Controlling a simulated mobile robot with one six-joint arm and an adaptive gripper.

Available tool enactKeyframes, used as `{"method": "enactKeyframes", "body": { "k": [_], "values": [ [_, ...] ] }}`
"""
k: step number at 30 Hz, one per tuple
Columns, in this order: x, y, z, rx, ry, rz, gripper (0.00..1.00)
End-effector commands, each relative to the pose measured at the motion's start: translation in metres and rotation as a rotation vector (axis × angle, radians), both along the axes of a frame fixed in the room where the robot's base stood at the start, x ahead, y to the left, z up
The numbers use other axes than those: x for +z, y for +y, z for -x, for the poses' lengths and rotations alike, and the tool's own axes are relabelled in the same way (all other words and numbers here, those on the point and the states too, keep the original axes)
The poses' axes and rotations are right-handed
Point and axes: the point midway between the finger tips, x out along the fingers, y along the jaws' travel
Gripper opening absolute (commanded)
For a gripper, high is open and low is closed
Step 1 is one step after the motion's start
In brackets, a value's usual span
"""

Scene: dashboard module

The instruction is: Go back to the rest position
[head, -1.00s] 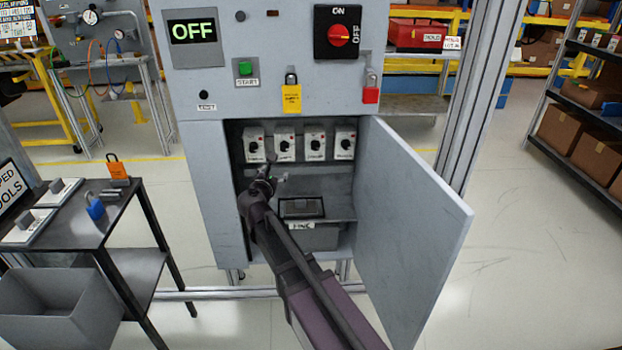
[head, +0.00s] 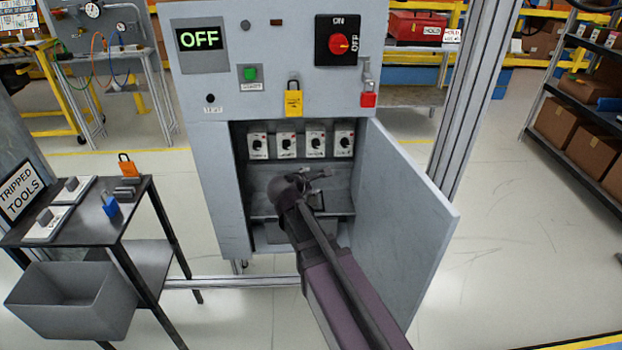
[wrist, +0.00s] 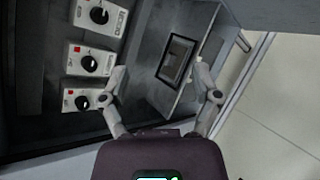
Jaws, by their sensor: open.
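My gripper (head: 318,180) is in front of the open lower compartment of the grey cabinet (head: 215,190), below the row of breakers. It is open, with nothing between its fingers. In the wrist view my gripper (wrist: 160,98) has its two fingers spread wide, with the breakers on the left and a dark framed panel (wrist: 175,60) beyond the fingers. My arm hides part of the compartment's lower half and the bin there.
Several white breakers (head: 287,145) with black knobs line the compartment. The cabinet door (head: 405,220) stands open on the right, close to my arm. A dark tool table (head: 85,230) with a grey bin (head: 72,312) stands left.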

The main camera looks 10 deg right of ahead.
Motion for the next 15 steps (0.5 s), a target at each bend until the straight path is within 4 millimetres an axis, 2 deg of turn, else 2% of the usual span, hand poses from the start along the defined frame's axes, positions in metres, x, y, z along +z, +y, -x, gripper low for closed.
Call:
{"method": "enactKeyframes", "body": {
  "k": [15],
  "values": [
    [-0.0001, -0.0047, 0.0033, -0.025, 0.001, -0.032, 0.81]
  ]
}}
